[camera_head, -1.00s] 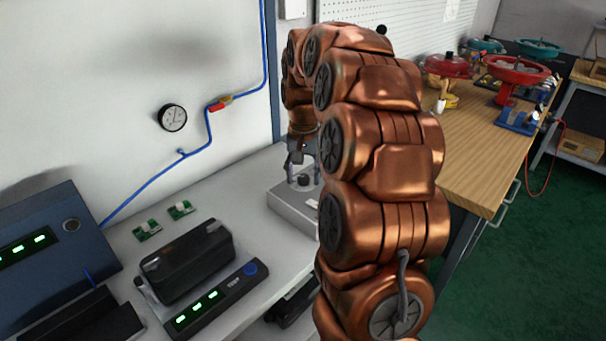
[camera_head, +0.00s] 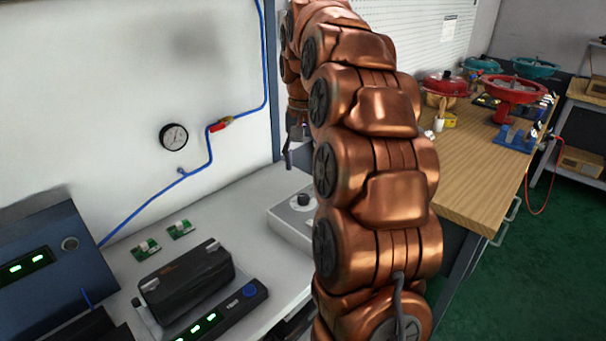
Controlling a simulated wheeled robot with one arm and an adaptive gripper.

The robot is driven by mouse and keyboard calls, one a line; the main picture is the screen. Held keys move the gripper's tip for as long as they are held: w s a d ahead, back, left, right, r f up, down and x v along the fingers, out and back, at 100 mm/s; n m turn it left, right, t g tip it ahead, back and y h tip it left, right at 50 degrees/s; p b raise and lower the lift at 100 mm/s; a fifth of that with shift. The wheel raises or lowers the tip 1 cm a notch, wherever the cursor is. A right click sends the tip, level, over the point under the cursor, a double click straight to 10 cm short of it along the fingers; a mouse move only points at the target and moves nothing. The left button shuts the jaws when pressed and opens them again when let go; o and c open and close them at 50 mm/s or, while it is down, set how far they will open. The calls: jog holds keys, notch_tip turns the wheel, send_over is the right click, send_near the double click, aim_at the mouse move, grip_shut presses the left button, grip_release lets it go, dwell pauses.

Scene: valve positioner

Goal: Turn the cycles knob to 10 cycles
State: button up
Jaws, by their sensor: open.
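The black knob (camera_head: 303,200) stands on top of a light grey box (camera_head: 289,223) on the white bench, just left of my copper arm. My arm hides the right part of the box. I cannot read any markings around the knob. My gripper (camera_head: 291,155) is open and points down above the knob, clearly apart from it. One finger shows at its left side; the rest is largely hidden behind my arm.
A black case (camera_head: 187,284), a device with green displays (camera_head: 225,315) and small green circuit boards (camera_head: 180,229) lie left on the bench. A pressure gauge (camera_head: 173,137) and blue tubing are on the wall. A wooden table (camera_head: 470,170) with red valves stands right.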

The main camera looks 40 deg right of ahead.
notch_tip(320, 180, up, 2)
jog(key=shift+r, duration=0.1)
dwell(0.7)
jog(key=s+a+n+p, duration=0.45)
jog(key=s+a, duration=0.55)
jog(key=a, duration=0.6)
jog(key=s+a+f+n+g+p, duration=0.1)
jog(key=s+a+f+n, duration=0.1)
jog(key=s, duration=0.7)
jog(key=s+a+f+n+p, duration=0.2)
jog(key=s+a+f, duration=0.3)
jog(key=s, duration=0.5)
jog(key=shift+a+g, duration=0.2)
jog(key=shift+g, duration=0.2)
